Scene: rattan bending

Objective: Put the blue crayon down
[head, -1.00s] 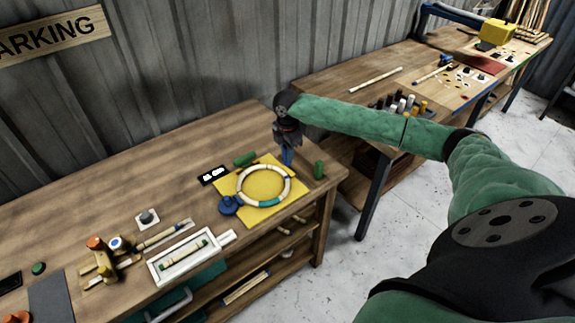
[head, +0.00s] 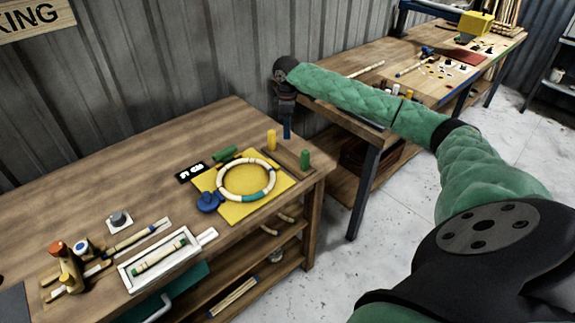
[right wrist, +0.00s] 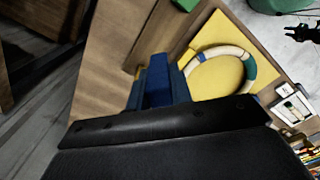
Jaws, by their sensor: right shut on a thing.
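The blue crayon (head: 287,130) hangs upright below my right gripper (head: 287,108), which is shut on it. In the head view it shows near the back right corner of the near workbench (head: 120,150); its height over the wood is hard to tell. In the right wrist view the blue crayon (right wrist: 157,82) sits between the fingers (right wrist: 158,95). A yellow crayon (head: 271,140) and a green crayon (head: 305,159) stand upright at the ends of a brown wooden strip (head: 289,158), close below the blue crayon. My left gripper is not in view.
A pale ring (head: 221,175) with green and blue bands lies on a yellow board (head: 236,212). A green cylinder (head: 226,153), a black card (head: 190,173) and a blue round object (head: 209,202) lie around it. A white tray (head: 128,280) is at the front. The bench's back left is clear.

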